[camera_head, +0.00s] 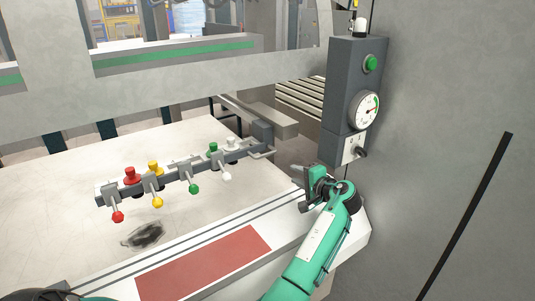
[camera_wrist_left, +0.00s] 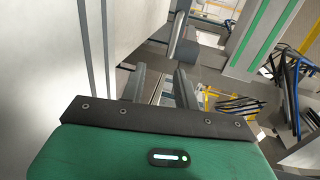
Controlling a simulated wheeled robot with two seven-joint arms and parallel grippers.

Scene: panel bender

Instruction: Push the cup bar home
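The cup bar (camera_head: 172,176) is a dark grey rail lying across the pale metal sheet. It carries red, yellow, green and white cups and matching ball-ended levers. Its right end sits by a grey bracket (camera_head: 262,134). The cup bar cannot be made out in that view.
The grey post carries a control box with a green button (camera_head: 370,63), a gauge (camera_head: 367,111) and a black switch (camera_head: 361,152). A large grey panel (camera_head: 450,120) fills the right. A red pad (camera_head: 205,266) lies along the front edge. A wide beam (camera_head: 190,85) crosses behind.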

